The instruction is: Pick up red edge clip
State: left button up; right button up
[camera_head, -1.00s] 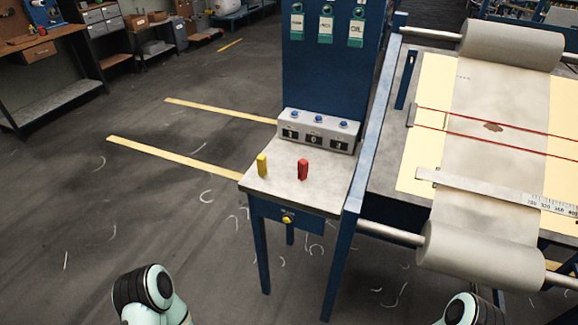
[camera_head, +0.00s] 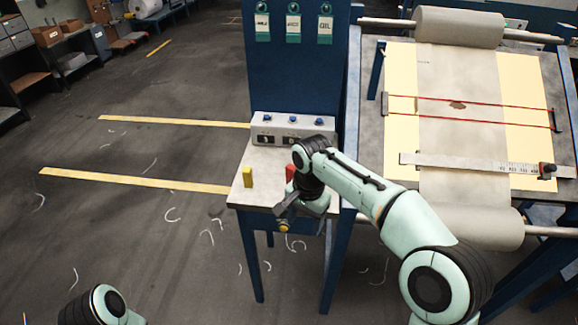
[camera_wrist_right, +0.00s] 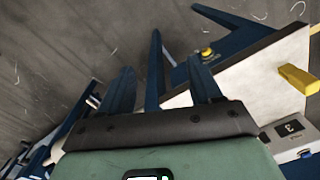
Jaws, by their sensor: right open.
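The red edge clip (camera_head: 291,172) stands on the small side table, partly hidden by my right wrist in the head view. I cannot make it out in the right wrist view. My right gripper (camera_head: 286,212) is near the table's front edge, in front of the red clip in the head view. The right wrist view shows its two fingers (camera_wrist_right: 162,85) apart with nothing between them. Only a part of my left arm shows at the bottom left of the head view; its gripper is out of view.
A yellow clip (camera_head: 247,177) stands left of the red one, and also shows in the right wrist view (camera_wrist_right: 298,78). A grey control box (camera_head: 262,131) stands at the table's back. The loom (camera_head: 398,60) with its fabric roll is to the right.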

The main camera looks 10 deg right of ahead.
aim_at(290, 168)
jog(key=i, duration=0.85)
